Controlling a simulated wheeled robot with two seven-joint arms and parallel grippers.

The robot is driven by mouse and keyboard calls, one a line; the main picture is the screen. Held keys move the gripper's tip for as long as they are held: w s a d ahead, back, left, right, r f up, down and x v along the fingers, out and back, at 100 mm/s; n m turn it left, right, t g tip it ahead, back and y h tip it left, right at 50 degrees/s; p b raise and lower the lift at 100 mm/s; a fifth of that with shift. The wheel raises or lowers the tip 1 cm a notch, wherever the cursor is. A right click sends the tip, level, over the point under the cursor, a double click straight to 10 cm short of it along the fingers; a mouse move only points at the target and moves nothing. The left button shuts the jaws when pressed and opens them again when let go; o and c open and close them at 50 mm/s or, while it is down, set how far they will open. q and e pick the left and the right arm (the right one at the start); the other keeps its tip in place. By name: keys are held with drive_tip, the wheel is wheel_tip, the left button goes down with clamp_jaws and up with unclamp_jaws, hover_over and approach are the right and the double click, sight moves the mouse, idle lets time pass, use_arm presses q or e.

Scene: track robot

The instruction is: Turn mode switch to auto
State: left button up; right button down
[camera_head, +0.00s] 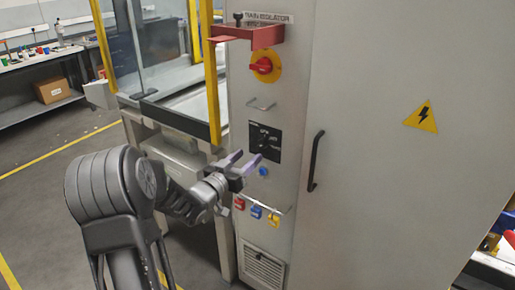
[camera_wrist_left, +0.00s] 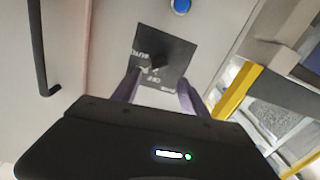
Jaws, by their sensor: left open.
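The mode switch (camera_head: 265,142) is a black square plate with a dark knob on the grey cabinet front in the head view. In the left wrist view the switch (camera_wrist_left: 160,58) shows upside down, with white lettering partly readable around its black knob. My left gripper (camera_head: 244,160) is open, its two purple fingers pointing at the cabinet just below and left of the plate. In the left wrist view the fingers of the gripper (camera_wrist_left: 157,90) stand either side of the plate's near edge, with nothing between them. Contact with the knob cannot be told. My right gripper is not in view.
A red rotary switch (camera_head: 264,66) on a yellow disc sits above, under a red bracket (camera_head: 246,32). A blue button (camera_head: 263,171) is just below the plate. A black door handle (camera_head: 316,161) is to the right. Coloured padlocks (camera_head: 256,211) hang below. A yellow-framed machine stands left.

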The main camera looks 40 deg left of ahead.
sight(262, 144)
use_arm(q)
drive_tip(key=w+p, duration=0.1)
drive_tip(key=w, duration=0.5)
drive_tip(key=shift+w+a, duration=0.2)
drive_tip(key=shift+w, duration=0.05)
clamp_jaws()
idle(0.3)
